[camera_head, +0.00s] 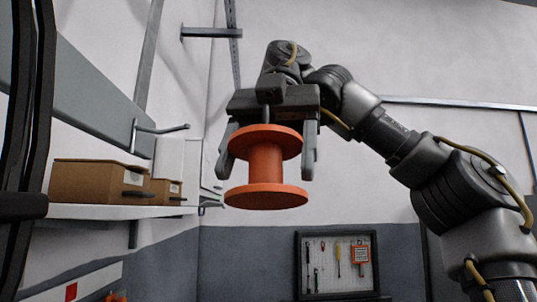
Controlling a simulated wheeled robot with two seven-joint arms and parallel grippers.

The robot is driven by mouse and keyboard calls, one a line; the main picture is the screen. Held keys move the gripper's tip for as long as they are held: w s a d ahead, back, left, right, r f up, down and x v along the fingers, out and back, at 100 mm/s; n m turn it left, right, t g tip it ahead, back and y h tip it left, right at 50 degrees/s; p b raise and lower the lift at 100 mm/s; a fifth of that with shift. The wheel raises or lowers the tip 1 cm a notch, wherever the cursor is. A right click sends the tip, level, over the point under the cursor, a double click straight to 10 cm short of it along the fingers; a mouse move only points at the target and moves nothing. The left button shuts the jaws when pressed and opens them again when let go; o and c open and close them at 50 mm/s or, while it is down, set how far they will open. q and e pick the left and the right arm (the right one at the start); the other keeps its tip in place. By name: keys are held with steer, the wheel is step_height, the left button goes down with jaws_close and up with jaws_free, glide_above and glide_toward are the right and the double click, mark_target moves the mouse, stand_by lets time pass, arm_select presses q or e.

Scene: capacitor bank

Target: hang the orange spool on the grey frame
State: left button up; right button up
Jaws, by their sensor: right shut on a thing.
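The orange spool (265,165) hangs in the air near the middle of the view, its axis upright, one flange above the other. My right gripper (267,172) comes from above and is shut on it, with one finger on each side of the upper flange. The grey frame appears to be the slanted grey beam (95,90) at the left, with a thin hook-like rod (162,129) sticking out to the right near its lower end. The spool is right of and lower than this rod, apart from it. My left gripper is not seen.
A white shelf (120,212) at the left holds brown cardboard boxes (100,180). A grey upright (233,45) with a side bar (210,32) is on the wall above. A dark-framed tool board (336,263) hangs low behind. The space around the spool looks clear.

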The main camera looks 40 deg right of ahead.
steer(key=shift+w+a+f, duration=0.15)
steer(key=shift+w+a, duration=0.25)
steer(key=shift+a, duration=0.3)
steer(key=shift+w+a, duration=0.4)
steer(key=shift+a, duration=0.1)
steer(key=w+a+f, duration=0.1)
steer(key=w+a, duration=0.3)
steer(key=a, duration=0.1)
steer(key=shift+a+f+p, duration=0.15)
steer(key=shift+f+p, duration=0.1)
steer(key=shift+p, duration=0.15)
